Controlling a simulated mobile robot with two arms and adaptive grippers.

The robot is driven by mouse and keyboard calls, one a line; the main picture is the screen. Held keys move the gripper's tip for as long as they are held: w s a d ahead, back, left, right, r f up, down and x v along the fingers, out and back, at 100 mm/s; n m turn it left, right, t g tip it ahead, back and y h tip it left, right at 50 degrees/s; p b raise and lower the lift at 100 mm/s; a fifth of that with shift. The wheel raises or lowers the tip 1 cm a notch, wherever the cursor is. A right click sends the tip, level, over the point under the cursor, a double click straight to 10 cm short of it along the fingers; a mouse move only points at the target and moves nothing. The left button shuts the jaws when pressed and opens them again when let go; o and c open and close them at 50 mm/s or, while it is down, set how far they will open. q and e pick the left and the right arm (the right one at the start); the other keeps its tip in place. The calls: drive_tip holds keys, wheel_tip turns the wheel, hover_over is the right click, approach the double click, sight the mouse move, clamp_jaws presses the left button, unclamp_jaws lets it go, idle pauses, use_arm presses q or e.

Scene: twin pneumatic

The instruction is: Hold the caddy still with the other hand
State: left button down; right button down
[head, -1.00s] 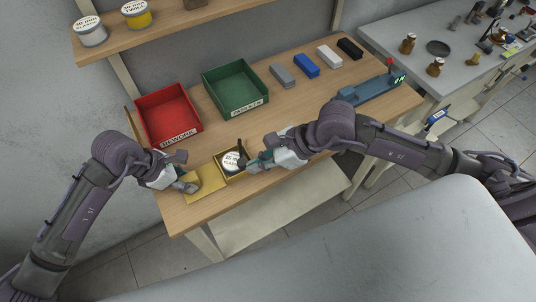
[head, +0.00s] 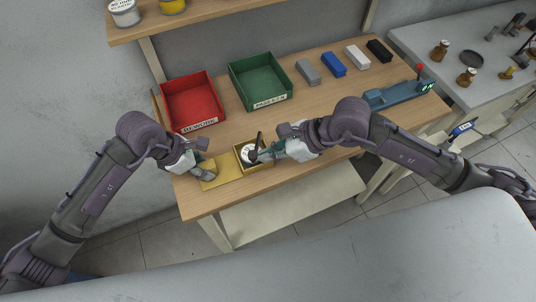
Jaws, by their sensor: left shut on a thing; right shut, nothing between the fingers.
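The yellow caddy has a square open box (head: 242,166) and a flat yellow part (head: 226,176) to its left. A round tin with a white label (head: 247,153) sits in the box. My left gripper (head: 205,174) is shut at the left end of the flat part, which it appears to grip; the contact is small and partly hidden. My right gripper (head: 259,156) is shut and empty, with its dark fingertips over the right side of the tin. They cover part of the label. Whether they touch the tin I cannot tell.
A red bin (head: 198,125) and a green bin (head: 268,100) stand behind the caddy. Grey, blue, white and black blocks (head: 333,64) line the back. A blue-grey device (head: 397,95) is at the right. The wooden table (head: 320,110) is clear between.

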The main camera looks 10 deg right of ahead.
drive_tip(key=s+d+r, duration=0.7)
drive_tip(key=s, duration=0.1)
drive_tip(key=shift+s, duration=0.25)
drive_tip(key=shift+w+d, duration=0.1)
drive_tip(key=shift+d, duration=0.05)
idle(0.5)
